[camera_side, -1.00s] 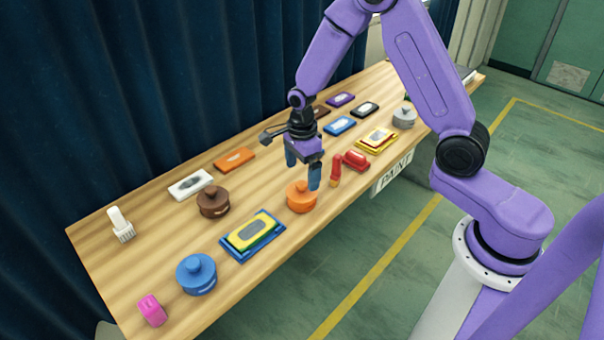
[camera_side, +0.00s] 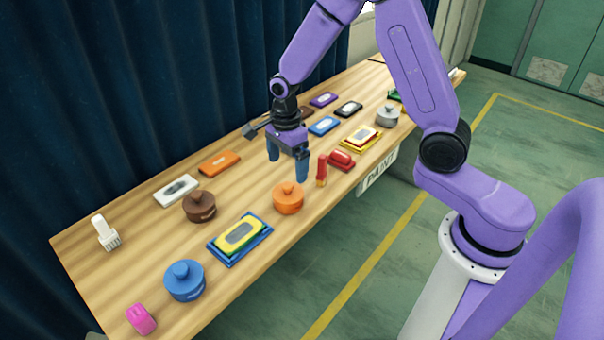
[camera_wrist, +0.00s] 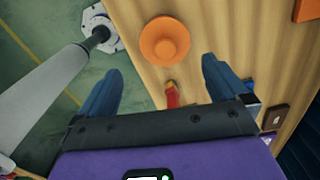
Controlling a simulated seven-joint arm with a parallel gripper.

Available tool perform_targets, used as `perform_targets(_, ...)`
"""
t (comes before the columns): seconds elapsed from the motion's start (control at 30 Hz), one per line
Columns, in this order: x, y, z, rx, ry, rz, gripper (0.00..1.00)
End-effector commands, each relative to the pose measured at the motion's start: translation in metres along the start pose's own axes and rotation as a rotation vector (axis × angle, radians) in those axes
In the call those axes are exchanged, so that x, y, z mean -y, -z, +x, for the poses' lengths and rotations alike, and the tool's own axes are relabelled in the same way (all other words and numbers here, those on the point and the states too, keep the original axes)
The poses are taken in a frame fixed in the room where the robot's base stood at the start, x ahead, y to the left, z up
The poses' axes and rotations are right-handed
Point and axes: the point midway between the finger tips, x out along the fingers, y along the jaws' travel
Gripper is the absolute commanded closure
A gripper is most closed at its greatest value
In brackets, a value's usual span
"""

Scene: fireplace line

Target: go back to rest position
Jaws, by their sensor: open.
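My gripper (camera_side: 288,166) is open and empty, its blue fingers pointing down above the wooden table. In the wrist view my gripper (camera_wrist: 158,85) shows both fingers spread with nothing between the tips. The orange lidded pot (camera_side: 288,198) stands on the table just below and in front of the fingers. It also shows in the wrist view (camera_wrist: 165,41), beyond the fingertips. A small red upright piece (camera_side: 321,171) stands to the right of the gripper; it also shows in the wrist view (camera_wrist: 172,95).
The table (camera_side: 130,232) holds a blue pot (camera_side: 185,281), a brown pot (camera_side: 199,206), a grey pot (camera_side: 387,116), a yellow block on a blue tray (camera_side: 240,236), a red block (camera_side: 341,159), a white brush (camera_side: 105,233) and several coloured blocks. A dark curtain (camera_side: 120,90) hangs behind.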

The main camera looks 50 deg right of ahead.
Motion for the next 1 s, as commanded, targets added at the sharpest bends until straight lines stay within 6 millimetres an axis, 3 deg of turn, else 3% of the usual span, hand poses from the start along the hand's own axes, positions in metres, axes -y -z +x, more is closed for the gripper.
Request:
perform_targets(0.3, -0.060, -0.025, -0.043, 0.003, 0.011, -0.678, 0.00)
perform_targets(0.53, -0.115, -0.029, -0.070, 0.003, 0.018, -1.213, 0.00)
perform_targets(0.77, -0.174, -0.020, -0.091, 0.001, 0.026, -1.749, 0.00)
perform_targets(1.0, -0.234, 0.001, -0.107, -0.002, 0.037, -2.303, 0.00)
